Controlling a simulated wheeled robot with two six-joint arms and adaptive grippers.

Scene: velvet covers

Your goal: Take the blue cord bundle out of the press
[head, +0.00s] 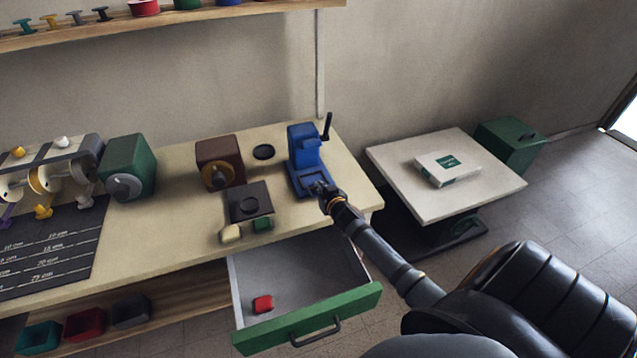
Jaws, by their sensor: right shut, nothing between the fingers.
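The press (303,147) is a blue machine with a dark lever on its right side, standing near the right end of the workbench. My right gripper (319,188) is at the front of the press's base, by its tray opening. It is shut with nothing between its fingers. I cannot make out a blue cord bundle in the press; the gripper and the blue body may hide it. My left gripper is not in view.
An open drawer (343,262) with a green front holds a red block (262,304). A brown machine (219,160) and a dark square plate (249,199) stand left of the press. A side table (400,160) with a white box (447,168) is at the right.

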